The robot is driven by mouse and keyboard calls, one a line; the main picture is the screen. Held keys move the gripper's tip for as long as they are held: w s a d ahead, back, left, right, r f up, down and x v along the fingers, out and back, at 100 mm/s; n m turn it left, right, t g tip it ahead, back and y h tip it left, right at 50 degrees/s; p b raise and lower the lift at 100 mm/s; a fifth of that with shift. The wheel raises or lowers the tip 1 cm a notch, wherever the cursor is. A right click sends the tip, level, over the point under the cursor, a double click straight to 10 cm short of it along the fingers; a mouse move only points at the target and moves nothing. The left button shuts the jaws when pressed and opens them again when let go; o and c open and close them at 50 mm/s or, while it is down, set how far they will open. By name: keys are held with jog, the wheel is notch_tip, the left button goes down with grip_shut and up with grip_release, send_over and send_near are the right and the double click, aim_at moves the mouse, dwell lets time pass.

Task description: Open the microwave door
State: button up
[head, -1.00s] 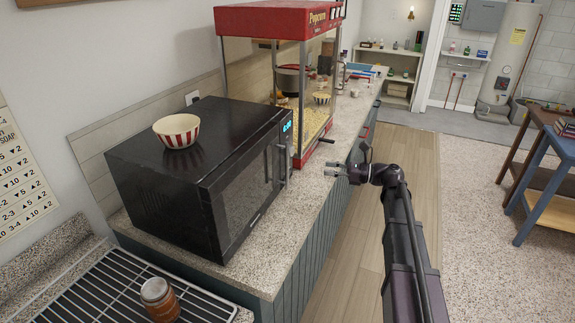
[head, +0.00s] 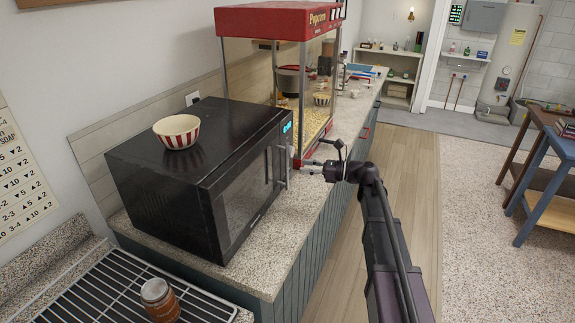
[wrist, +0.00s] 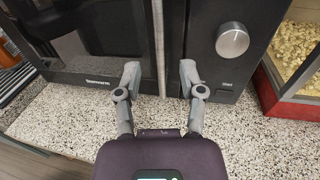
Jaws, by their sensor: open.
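The black microwave (head: 170,200) stands on the speckled counter with its door (head: 243,200) closed. Its upright metal handle (head: 280,166) is on the door's right side. My gripper (head: 307,169) is in front of the handle, a little to its right in the head view. In the wrist view the handle (wrist: 158,45) runs down between the two open fingertips of my gripper (wrist: 160,80), nearer the left one. The round knob (wrist: 232,40) is to the right of the handle. I cannot tell whether a fingertip touches the handle.
A red-and-white striped bowl (head: 177,131) sits on top of the microwave. A red popcorn machine (head: 280,20) stands close behind it. A jar (head: 160,299) rests on a wire rack (head: 85,295) in front. The wooden floor strip (head: 405,180) beside the counter is clear.

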aim_at(287, 164)
jog(key=shift+w+a, duration=0.15)
jog(key=shift+a, duration=0.9)
jog(key=shift+w+a, duration=0.2)
jog(key=shift+a, duration=0.85)
jog(key=shift+w+a, duration=0.15)
jog(key=shift+a, duration=0.9)
grip_shut()
